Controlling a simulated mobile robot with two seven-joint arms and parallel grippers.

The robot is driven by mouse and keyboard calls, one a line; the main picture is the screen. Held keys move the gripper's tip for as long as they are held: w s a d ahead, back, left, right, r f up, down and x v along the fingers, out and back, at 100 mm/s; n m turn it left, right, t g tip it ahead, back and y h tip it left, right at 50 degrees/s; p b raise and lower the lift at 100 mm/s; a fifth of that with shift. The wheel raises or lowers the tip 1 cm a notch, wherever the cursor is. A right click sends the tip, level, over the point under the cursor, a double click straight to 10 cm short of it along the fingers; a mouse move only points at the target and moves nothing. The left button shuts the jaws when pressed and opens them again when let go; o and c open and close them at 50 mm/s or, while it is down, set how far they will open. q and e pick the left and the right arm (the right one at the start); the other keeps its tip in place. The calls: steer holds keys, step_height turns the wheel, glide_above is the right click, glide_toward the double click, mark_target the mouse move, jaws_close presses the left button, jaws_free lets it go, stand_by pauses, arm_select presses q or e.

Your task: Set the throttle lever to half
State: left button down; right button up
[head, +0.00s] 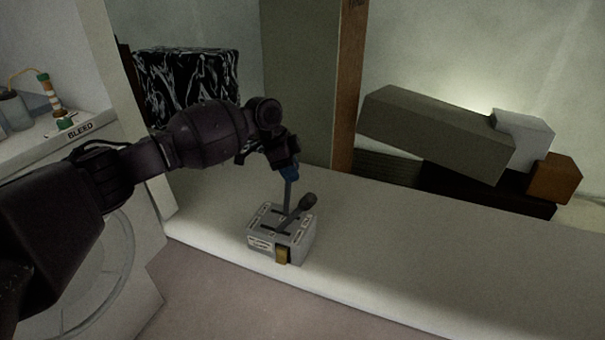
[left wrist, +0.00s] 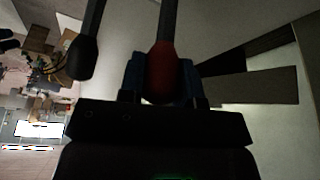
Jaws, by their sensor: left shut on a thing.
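A grey control box (head: 282,236) with two slots and a yellow-brown tab on its front sits on the pale bench. Two levers rise from it. One lever (head: 288,192) stands nearly upright, and its red knob (left wrist: 163,72) shows in the left wrist view. My left gripper (head: 289,170) is shut on this knob from above, its blue fingers on either side. The other lever has a black knob (head: 308,201), leans to the right and is free; it also shows in the left wrist view (left wrist: 82,58). The labels on the box are too small to read. My right gripper is not in view.
The pale bench top (head: 420,245) is clear to the right of the box. A long grey-green block (head: 435,130), a white block (head: 525,138) and a brown block (head: 554,179) lie behind.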

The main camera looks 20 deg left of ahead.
arm_select(q)
steer(key=shift+a+f+h, duration=0.1)
steer(key=shift+a+h, duration=0.3)
steer(key=shift+a, duration=0.5)
steer(key=c, duration=0.8)
jaws_free()
steer(key=v, duration=1.1)
